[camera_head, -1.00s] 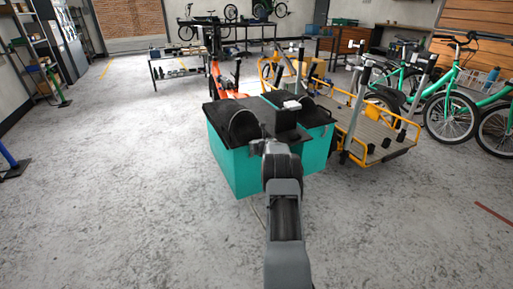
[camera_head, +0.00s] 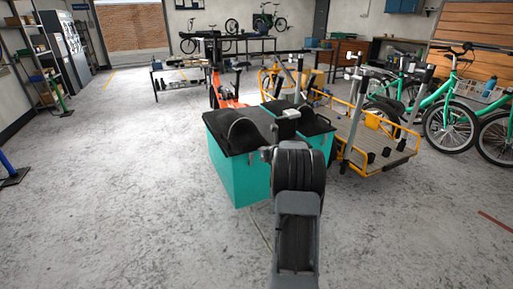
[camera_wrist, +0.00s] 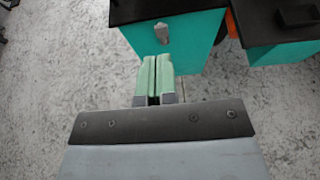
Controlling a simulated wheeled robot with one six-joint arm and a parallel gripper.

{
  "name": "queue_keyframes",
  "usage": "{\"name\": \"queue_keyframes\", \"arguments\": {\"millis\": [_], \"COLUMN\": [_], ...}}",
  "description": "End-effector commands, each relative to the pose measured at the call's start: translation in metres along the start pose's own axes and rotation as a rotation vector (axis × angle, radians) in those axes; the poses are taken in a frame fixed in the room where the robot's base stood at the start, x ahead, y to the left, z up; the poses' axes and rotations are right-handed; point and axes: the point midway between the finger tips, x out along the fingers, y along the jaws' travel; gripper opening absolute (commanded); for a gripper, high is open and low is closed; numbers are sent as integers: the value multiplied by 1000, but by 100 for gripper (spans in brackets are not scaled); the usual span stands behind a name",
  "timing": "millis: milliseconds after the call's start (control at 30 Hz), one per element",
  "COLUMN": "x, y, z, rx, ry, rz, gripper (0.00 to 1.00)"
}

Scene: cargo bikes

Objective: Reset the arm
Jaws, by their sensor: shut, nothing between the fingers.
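My arm reaches forward from the bottom of the head view, and its links hide the fingers there. In the wrist view my gripper (camera_wrist: 156,80) shows two pale green fingers lying side by side, shut and empty. Just beyond them in that view is the teal cargo box (camera_wrist: 185,50) with a black lid and a grey latch (camera_wrist: 162,33) on its side. In the head view the teal cargo box (camera_head: 235,175) stands in front of my arm, with black lids on top. My arm overlaps its right part.
A yellow-framed cargo bike (camera_head: 385,160) with a flat deck stands right of the box. Green bikes (camera_head: 450,110) line the right side. An orange bike part (camera_head: 222,90) and workbenches (camera_head: 180,80) are behind. The grey floor (camera_head: 110,190) at left is clear.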

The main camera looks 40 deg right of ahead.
Motion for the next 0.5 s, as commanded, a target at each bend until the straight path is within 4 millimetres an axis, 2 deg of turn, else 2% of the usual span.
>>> {"name": "queue_keyframes", "arguments": {"millis": [267,367,467,500], "x": [-7,-16,-40,-54], "y": [3,14,37,51], "z": [6,29,72,94], "rx": [9,83,274,389], "ry": [-1,-6,-14,-18], "rz": [-1,-22,-72,-100], "gripper": [0,0,0,0]}}
